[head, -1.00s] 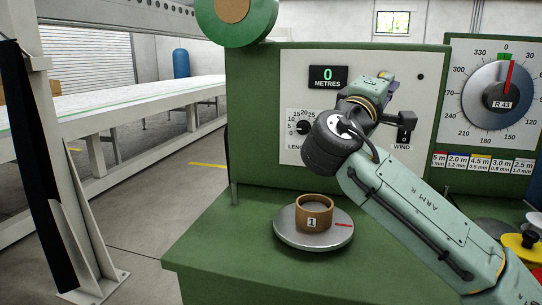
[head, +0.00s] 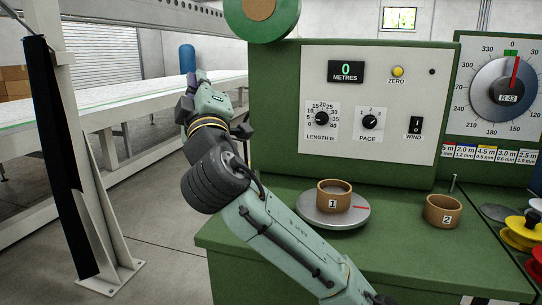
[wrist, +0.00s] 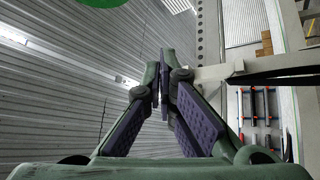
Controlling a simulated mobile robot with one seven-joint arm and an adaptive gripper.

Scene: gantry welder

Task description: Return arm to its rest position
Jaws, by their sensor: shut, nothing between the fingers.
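In the head view the fingers are too small and turned away to make out well.
Spool 1 (head: 334,196) sits on the round turntable (head: 313,216); spool 2 (head: 442,212) stands to its right. The control panel (head: 370,100) and dial (head: 502,95) stand behind. A white post (head: 85,190) rises left of my arm. Coloured reels (head: 520,232) are at right.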

